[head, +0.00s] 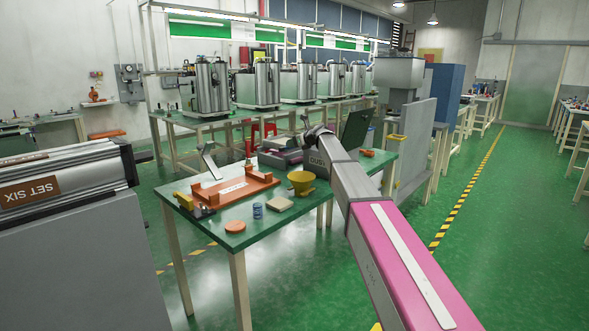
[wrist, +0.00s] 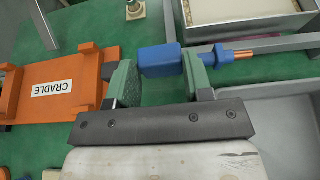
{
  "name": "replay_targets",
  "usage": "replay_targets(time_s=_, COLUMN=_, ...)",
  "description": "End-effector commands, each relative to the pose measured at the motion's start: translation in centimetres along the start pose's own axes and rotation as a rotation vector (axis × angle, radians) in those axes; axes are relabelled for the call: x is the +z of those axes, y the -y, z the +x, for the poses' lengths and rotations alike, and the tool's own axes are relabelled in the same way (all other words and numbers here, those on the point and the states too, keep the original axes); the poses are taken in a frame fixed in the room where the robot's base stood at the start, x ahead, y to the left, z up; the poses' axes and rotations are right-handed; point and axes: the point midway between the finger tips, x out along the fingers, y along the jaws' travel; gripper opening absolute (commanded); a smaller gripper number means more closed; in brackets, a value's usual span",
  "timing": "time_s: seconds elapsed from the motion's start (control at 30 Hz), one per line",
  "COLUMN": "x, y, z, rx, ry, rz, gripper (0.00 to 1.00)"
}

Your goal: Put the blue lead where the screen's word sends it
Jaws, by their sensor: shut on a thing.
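My gripper (wrist: 160,70) is shut on the blue lead (wrist: 160,60) in the wrist view. The lead's thick blue body lies between the green finger pads, and its copper tip (wrist: 238,54) points right past the right finger. An orange tray (wrist: 50,84) labelled CRADLE lies left of the gripper; it also shows on the green table in the head view (head: 213,194). In the head view my arm hides the fingers and the lead. A dark upright panel (head: 357,128), perhaps the screen, stands at the table's far right; no word is readable on it.
A grey tray (wrist: 275,125) is right of the gripper, and a cream-filled box (wrist: 245,28) lies beyond it. On the table are a yellow funnel-like piece (head: 301,182), a beige block (head: 279,204), a blue can (head: 257,211) and an orange disc (head: 235,226). A grey SET SIX machine (head: 60,185) stands left.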

Motion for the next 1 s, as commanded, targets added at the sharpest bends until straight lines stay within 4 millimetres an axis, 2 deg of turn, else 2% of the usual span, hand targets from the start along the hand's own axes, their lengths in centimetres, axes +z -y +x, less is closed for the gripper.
replay_targets(time_s=0.1, x=-2.8, y=0.0, z=1.1, rx=0.0, ry=-0.001, rz=0.002, gripper=0.2)
replay_targets(time_s=0.33, x=-7.0, y=0.0, z=2.9, rx=0.0, ry=0.0, rz=0.0, gripper=0.2)
replay_targets(time_s=0.67, x=-9.1, y=0.0, z=3.8, rx=0.0, ry=0.001, rz=0.0, gripper=0.2)
replay_targets(time_s=0.87, x=-11.6, y=0.0, z=4.8, rx=-0.001, ry=0.001, rz=0.0, gripper=0.2)
replay_targets(time_s=1.0, x=-11.9, y=0.0, z=5.0, rx=-0.001, ry=0.002, rz=0.0, gripper=0.2)
